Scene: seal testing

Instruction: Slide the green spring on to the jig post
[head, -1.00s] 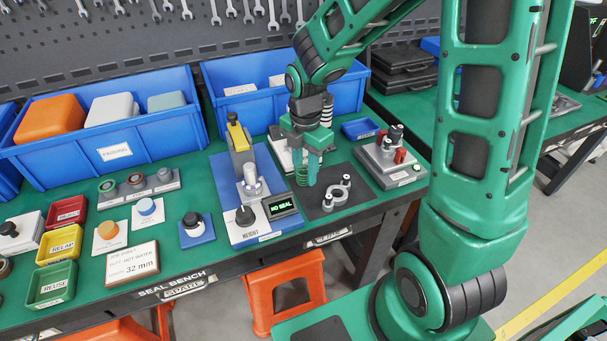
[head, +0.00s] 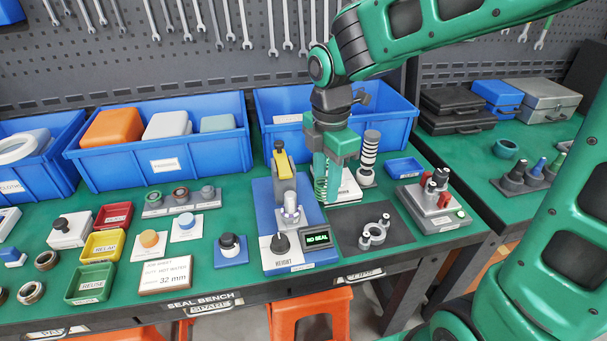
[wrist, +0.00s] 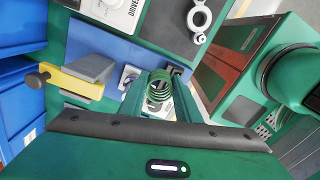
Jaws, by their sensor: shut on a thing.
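My gripper (head: 328,188) is shut on the green spring (head: 321,188), an upright coil between its fingertips. In the wrist view the spring (wrist: 159,88) sits between the two green fingers. The jig is a blue base (head: 262,205) with a yellow-handled clamp (head: 285,162), a silver upright post (head: 290,212) and a black knob. The spring is apart from the post, to its right and a little higher in the head view. In the wrist view the yellow clamp handle (wrist: 68,82) lies left of the fingers. Whether the post shows there I cannot tell.
A display (head: 317,238) reading "NO SEAL" stands just right of the post. A dark mat (head: 350,225) with a grey ringed part (head: 375,234) lies to the right. A striped black and white column (head: 369,155) stands right of my gripper. Blue bins (head: 160,165) line the back.

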